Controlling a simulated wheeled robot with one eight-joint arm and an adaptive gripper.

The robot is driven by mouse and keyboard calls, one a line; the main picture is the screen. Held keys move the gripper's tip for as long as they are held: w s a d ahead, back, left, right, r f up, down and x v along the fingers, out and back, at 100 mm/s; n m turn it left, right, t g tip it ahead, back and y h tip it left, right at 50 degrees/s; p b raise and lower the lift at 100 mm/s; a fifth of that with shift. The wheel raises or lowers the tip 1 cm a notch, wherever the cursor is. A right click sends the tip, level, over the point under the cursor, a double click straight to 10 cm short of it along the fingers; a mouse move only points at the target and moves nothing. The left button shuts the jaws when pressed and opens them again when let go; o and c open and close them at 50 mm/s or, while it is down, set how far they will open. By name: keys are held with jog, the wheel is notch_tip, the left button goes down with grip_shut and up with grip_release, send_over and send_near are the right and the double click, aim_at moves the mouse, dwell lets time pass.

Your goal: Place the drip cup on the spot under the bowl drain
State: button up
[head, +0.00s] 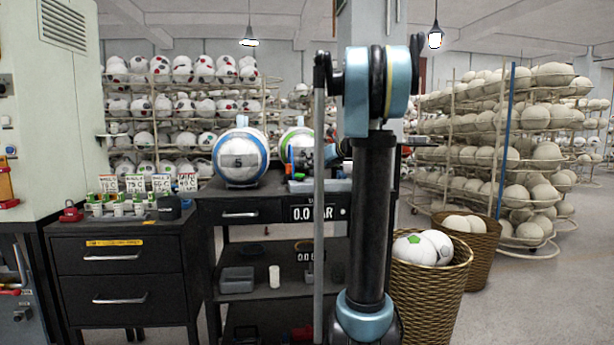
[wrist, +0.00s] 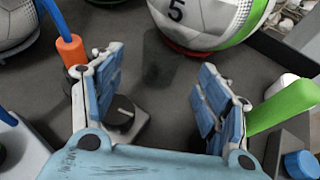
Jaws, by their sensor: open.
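My gripper (wrist: 153,68) is open in the wrist view, its two blue-padded fingers spread with nothing between them. It is above the dark bench top (wrist: 165,105). In the head view my arm hides most of it. I cannot single out the drip cup for certain. A dark cup-like container (head: 168,208) stands on the left cabinet, and a small white cylinder (head: 274,278) stands on the bench's lower shelf. I cannot make out the bowl drain or the spot under it.
An orange-handled tool (wrist: 71,50) is close beside the left finger, with a black knob (wrist: 122,112) below it. A green handle (wrist: 285,105) is beside the right finger. Wicker baskets (head: 430,285) stand right of the bench (head: 240,213); bare floor (head: 525,305) lies farther right.

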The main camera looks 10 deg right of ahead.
jog(key=shift+w+r+x, duration=0.1)
jog(key=shift+r+x, duration=0.05)
jog(key=shift+x, duration=1.55)
jog(key=shift+w+r+x, duration=0.15)
jog(key=shift+r+x, duration=0.05)
jog(key=shift+x, duration=1.5)
jog(key=shift+d, duration=0.1)
jog(key=shift+c, duration=0.4)
jog(key=c, duration=1.1)
jog(key=shift+c, duration=0.2)
jog(key=shift+s+r, duration=0.1)
jog(key=shift+s+r, duration=0.2)
notch_tip(320, 180, up, 11)
jog(key=s, duration=1.9)
jog(key=shift+s, duration=0.25)
